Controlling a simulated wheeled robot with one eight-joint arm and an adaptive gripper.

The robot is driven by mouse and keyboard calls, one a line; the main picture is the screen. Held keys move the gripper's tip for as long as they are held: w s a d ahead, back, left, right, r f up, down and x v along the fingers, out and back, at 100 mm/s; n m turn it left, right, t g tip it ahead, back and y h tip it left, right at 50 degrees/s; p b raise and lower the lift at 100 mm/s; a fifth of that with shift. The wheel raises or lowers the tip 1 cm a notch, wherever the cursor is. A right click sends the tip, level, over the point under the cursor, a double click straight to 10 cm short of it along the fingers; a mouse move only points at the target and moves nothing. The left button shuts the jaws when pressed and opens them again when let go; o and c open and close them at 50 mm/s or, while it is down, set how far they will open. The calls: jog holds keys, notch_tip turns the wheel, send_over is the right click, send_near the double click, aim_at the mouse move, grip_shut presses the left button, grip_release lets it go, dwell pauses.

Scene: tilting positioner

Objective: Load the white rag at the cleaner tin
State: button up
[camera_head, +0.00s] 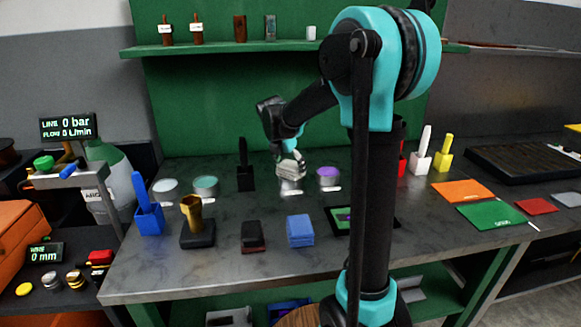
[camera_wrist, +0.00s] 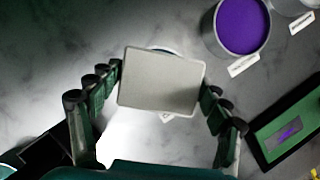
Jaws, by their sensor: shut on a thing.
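My gripper (camera_wrist: 163,88) is shut on the white rag (camera_wrist: 160,82), a flat pale grey-white pad held between its two fingers. In the head view my gripper (camera_head: 290,158) holds the rag (camera_head: 291,169) just above a tin (camera_head: 290,187) in the row on the bench. In the wrist view the rag hides most of this tin; only a bit of rim and its label show. I cannot tell whether the rag touches it. Its contents are hidden and the label cannot be read, so I cannot tell whether it is the cleaner tin.
A purple-filled tin (camera_head: 328,173) stands close to the right. A teal tin (camera_head: 205,186) and a pale tin (camera_head: 165,187) stand left, past a black block holder (camera_head: 245,177). A shelf (camera_head: 230,48) runs behind.

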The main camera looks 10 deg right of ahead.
aim_at(291, 165)
dwell(0.3)
jog(key=shift+r, duration=3.5)
jog(key=shift+s, duration=0.1)
